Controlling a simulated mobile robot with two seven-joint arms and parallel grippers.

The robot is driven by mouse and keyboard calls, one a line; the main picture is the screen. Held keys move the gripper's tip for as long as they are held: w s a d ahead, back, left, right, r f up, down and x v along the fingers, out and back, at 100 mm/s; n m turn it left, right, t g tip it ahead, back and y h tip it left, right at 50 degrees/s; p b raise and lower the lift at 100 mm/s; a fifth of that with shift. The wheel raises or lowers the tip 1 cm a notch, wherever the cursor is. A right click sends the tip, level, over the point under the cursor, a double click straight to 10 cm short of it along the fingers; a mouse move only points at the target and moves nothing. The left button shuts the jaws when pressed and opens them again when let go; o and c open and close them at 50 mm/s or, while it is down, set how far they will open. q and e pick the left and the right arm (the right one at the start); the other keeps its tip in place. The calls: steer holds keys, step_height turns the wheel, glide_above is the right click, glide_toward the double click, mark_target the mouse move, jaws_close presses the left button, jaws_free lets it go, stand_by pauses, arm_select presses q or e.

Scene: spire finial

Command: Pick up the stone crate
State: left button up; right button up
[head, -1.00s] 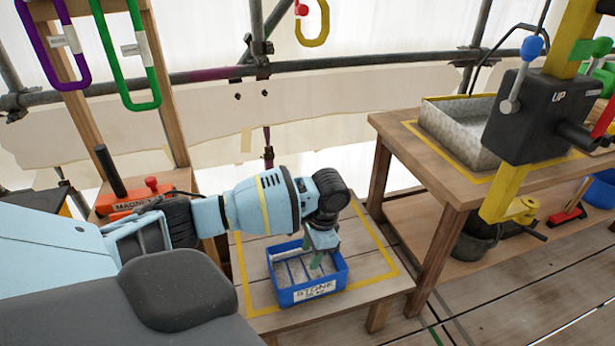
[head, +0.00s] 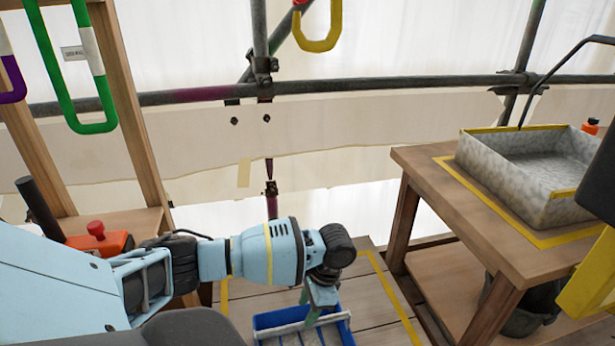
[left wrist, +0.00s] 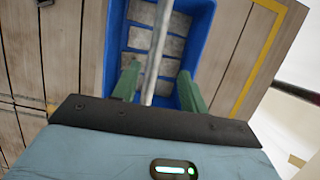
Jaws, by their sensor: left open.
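My left gripper (head: 318,306) points down over the crate. Its two green fingers (left wrist: 160,82) are open, one on each side of the bar. I cannot tell whether they touch it. My right gripper is not in view.
A yellow tape outline (head: 394,290) surrounds the crate's spot. A higher wooden table (head: 425,165) at right carries a grey stone trough (head: 510,185). An orange tool (head: 100,240) sits at left. Green (head: 65,100) and yellow (head: 318,44) hooks hang above.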

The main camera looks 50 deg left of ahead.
mark_target(301, 329)
arm_select(q)
steer(key=shift+s+f, duration=0.2)
steer(key=shift+f, duration=0.2)
steer(key=shift+x, duration=0.8)
steer(key=shift+d+b+x, duration=0.2)
steer(key=shift+b+x, duration=0.25)
steer(key=shift+x, duration=0.65)
steer(key=shift+d+b+x, duration=0.15)
steer(key=shift+b+x, duration=0.25)
steer(key=shift+x, duration=0.75)
steer(key=shift+s+f, duration=0.15)
steer(key=shift+f, duration=0.3)
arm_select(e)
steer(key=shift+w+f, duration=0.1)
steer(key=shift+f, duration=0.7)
arm_select(q)
steer(key=c, duration=0.6)
jaws_close()
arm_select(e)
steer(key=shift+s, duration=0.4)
